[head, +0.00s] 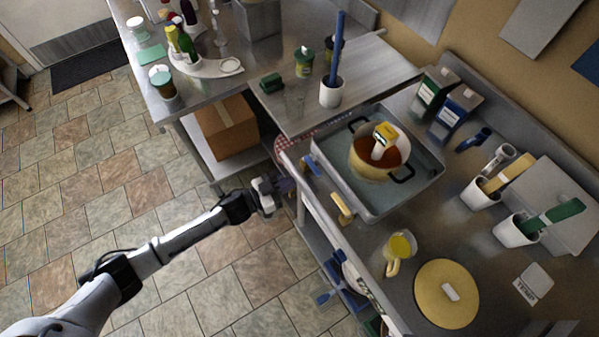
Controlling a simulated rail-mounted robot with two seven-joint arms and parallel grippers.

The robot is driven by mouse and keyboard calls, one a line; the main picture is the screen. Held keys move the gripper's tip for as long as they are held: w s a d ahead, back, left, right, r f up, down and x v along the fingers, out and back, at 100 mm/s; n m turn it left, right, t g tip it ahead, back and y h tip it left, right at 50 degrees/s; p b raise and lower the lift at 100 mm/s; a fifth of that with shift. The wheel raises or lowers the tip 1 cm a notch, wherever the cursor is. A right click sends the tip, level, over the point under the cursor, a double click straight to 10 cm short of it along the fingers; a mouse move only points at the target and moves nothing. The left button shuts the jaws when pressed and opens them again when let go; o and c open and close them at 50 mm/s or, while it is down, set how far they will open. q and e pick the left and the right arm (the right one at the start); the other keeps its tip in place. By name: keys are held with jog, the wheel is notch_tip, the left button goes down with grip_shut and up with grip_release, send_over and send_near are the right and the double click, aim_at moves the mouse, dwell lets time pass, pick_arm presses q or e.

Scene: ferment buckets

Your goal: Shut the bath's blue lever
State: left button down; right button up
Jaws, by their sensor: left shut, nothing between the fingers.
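The bath (362,205) is a grey metal basin of water set on the counter, with a pot (365,160) of brown liquid standing in it. The blue lever (311,167) is at the bath's near left side, by the counter's front edge. A yellow lever (344,208) sits farther along the same side. My left gripper (286,186) is shut and empty, just in front of the counter edge and close to the blue lever. It appears apart from the lever, though the exact gap is hard to tell. My right gripper is not in view.
A yellow mug (401,247) and a round yellow lid (446,293) stand on the counter at the lower right. Blue items hang below the counter front. The tiled floor at left is clear.

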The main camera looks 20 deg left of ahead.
pick_arm(q)
jog(key=p+v, duration=0.2)
jog(key=v, duration=0.6)
jog(key=shift+s+d, duration=0.2)
jog(key=shift+s, duration=0.05)
